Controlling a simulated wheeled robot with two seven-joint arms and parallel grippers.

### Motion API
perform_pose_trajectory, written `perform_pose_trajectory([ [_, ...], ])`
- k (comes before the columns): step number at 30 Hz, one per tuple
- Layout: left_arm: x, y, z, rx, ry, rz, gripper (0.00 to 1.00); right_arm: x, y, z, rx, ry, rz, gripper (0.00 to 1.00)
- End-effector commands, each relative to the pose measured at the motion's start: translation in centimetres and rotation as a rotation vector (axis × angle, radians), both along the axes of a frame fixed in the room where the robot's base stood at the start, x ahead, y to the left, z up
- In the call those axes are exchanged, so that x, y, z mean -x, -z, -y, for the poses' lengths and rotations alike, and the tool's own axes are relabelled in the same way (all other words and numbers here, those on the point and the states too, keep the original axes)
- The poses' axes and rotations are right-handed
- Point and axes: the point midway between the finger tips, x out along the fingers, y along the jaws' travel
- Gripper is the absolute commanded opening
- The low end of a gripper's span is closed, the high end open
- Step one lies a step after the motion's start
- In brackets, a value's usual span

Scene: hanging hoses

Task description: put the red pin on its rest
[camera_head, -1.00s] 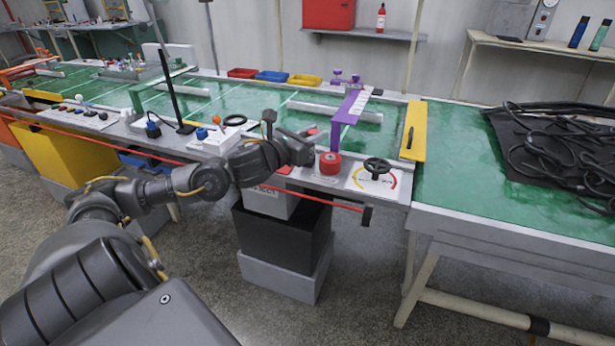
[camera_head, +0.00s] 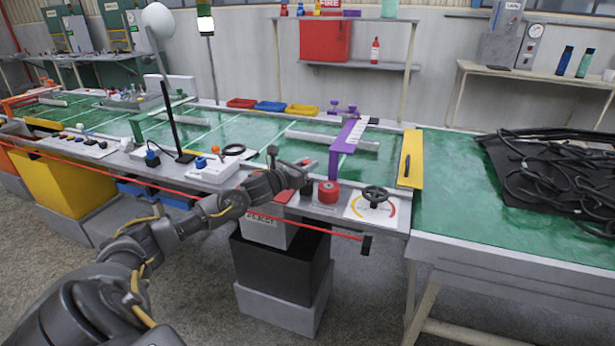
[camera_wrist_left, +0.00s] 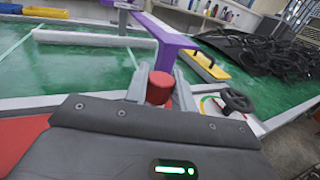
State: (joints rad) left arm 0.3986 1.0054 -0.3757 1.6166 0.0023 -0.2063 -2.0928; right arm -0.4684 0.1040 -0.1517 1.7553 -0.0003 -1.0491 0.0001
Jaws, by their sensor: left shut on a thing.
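In the left wrist view a red pin (camera_wrist_left: 158,88) shows between the two grey fingers of my left gripper (camera_wrist_left: 161,76), which is shut on it. Its lower part is hidden behind the gripper body. In the head view my left gripper (camera_head: 303,181) is over the front edge of the bench, and the fingers are too small to make out. A red round piece (camera_head: 328,192) shows just right of the gripper, in front of the purple bracket (camera_head: 336,163). I cannot tell which part is the pin's rest. My right gripper is out of view.
A black handwheel (camera_head: 375,194) stands on a dial plate to the right. A yellow board (camera_head: 411,160) lies beyond it. Black hoses (camera_head: 560,180) lie on the right table. A red rail (camera_head: 180,190) runs along the bench front. A black bin (camera_head: 280,258) stands below.

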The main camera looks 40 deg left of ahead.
Motion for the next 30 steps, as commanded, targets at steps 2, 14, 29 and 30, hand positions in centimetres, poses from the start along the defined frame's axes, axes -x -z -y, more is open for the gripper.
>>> perform_pose_trajectory([
  [2, -0.4, 0.6, -0.4, 0.002, -0.002, 0.001, 0.03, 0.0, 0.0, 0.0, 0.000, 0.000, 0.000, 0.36],
  [14, -1.1, 2.6, -1.0, 0.003, -0.001, -0.002, 0.03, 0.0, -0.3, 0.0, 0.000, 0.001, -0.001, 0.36],
  [29, -1.0, 4.9, -1.0, -0.001, -0.001, 0.001, 0.03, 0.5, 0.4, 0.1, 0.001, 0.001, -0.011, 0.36],
  [30, -1.0, 5.0, -1.0, -0.001, -0.001, 0.001, 0.03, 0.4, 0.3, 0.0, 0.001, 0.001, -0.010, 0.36],
])
